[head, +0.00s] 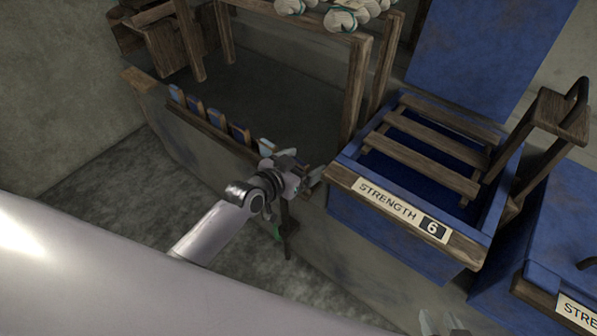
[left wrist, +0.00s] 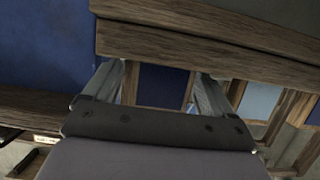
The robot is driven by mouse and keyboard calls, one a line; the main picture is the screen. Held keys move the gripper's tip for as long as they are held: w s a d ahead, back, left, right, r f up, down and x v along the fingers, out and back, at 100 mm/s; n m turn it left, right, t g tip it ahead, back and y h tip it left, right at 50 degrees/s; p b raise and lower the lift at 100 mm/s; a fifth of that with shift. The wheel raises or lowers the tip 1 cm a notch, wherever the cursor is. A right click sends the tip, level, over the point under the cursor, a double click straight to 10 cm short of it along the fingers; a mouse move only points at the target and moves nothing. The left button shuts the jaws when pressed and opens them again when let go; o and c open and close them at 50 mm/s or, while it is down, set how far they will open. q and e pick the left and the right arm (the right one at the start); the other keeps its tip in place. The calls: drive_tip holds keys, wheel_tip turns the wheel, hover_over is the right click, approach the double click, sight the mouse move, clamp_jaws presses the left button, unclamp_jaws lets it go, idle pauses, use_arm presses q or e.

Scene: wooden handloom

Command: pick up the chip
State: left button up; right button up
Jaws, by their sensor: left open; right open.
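Several blue chips (head: 240,133) stand in a row in a slotted wooden rail (head: 205,128) in the head view; the pieces nearest my left gripper look paler. Which one the task means I cannot tell. My left gripper (head: 296,165) is at the right end of this row. In the left wrist view its two fingers are spread, open, with a dark blue chip (left wrist: 162,86) showing between them beyond the palm. A paler blue chip (left wrist: 260,101) is to the right, outside the fingers. Whether the fingers touch the chip is hidden. My right gripper (head: 441,324) is open at the bottom edge, partly cut off.
A blue bin (head: 385,232) labelled STRENGTH 6, with wooden slats, stands just right of my left gripper. Wooden posts (head: 355,88) and a beam carrying pale yarn bundles (head: 342,18) rise behind. Another blue bin (head: 560,225) is at right. Floor (head: 110,190) at left is clear.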

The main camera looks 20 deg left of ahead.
use_arm(q)
drive_tip(key=shift+w, duration=0.1)
drive_tip(key=c, duration=1)
drive_tip(key=shift+c, duration=0.2)
